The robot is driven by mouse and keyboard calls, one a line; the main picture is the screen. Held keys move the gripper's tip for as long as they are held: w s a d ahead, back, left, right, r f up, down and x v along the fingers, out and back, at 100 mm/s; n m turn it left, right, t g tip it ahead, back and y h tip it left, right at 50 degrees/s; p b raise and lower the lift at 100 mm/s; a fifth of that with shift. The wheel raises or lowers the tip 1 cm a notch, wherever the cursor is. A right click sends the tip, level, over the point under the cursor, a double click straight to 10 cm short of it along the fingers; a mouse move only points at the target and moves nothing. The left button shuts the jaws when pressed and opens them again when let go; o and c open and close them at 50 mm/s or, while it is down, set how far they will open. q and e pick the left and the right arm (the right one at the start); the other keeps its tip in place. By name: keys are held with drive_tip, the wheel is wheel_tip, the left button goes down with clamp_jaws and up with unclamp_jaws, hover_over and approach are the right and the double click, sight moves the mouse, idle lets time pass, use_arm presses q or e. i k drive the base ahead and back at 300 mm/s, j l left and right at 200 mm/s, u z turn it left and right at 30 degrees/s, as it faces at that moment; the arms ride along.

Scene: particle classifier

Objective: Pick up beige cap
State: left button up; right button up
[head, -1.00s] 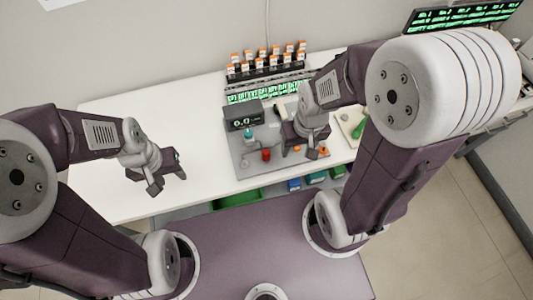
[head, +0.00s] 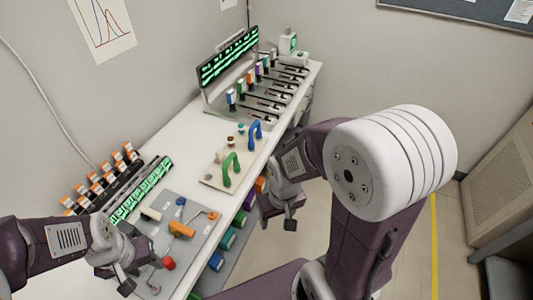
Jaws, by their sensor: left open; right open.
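A pale beige piece (head: 151,213), perhaps the beige cap, lies on the grey plate (head: 196,237) at the lower left. I cannot tell for sure that it is a cap. Small cap-like pieces (head: 231,140) also stand on the beige board (head: 217,157) in the middle of the bench. My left gripper (head: 133,277) is open over the near left part of the grey plate, close to a red knob (head: 168,263). My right gripper (head: 281,215) is open and empty, off the bench's front edge, right of the board.
The board carries a green handle (head: 230,168) and a blue handle (head: 255,133). Orange-capped vials (head: 100,185) stand in a rack at the left. A green-lit display (head: 229,58) and several devices stand at the far end. Coloured bins (head: 228,238) sit below the bench edge.

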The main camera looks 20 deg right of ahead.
sight(219, 154)
drive_tip(key=z, duration=0.3)
drive_tip(key=i+l+u, duration=0.2)
drive_tip(key=u, duration=0.25)
drive_tip(key=i+l+u, duration=0.15)
drive_tip(key=l+u, duration=0.25)
drive_tip(key=i+l+u, duration=0.1)
drive_tip(key=l+u, duration=1.25)
